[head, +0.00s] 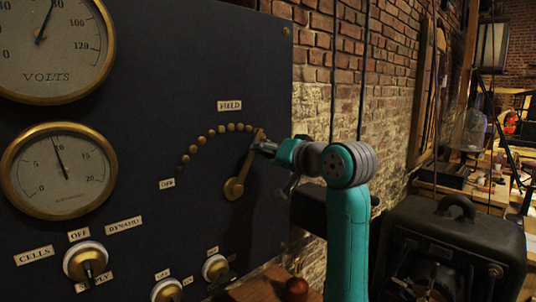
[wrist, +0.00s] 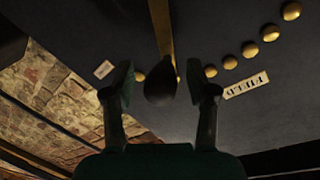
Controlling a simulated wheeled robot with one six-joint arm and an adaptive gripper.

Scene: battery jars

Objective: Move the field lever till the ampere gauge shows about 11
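The brass field lever (head: 241,172) pivots on the dark panel and leans up and right, near the right end of an arc of brass studs (head: 222,129) under the FIELD label (head: 230,105). My gripper (head: 263,147) is at its upper end. In the wrist view my gripper (wrist: 162,87) is open, its fingers on either side of the lever's dark knob (wrist: 160,86), with a visible gap on each side. The brass lever arm (wrist: 162,30) runs up behind the knob. The ampere gauge (head: 60,170) has its needle close to 10, slightly left of upright.
A volts gauge (head: 52,50) is above the ampere gauge, its needle near 80. A cells/dynamo switch (head: 86,262) and two smaller switches (head: 215,268) are low on the panel. A dark machine (head: 455,240) stands to the right of my arm. A brick wall (head: 395,60) lies behind.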

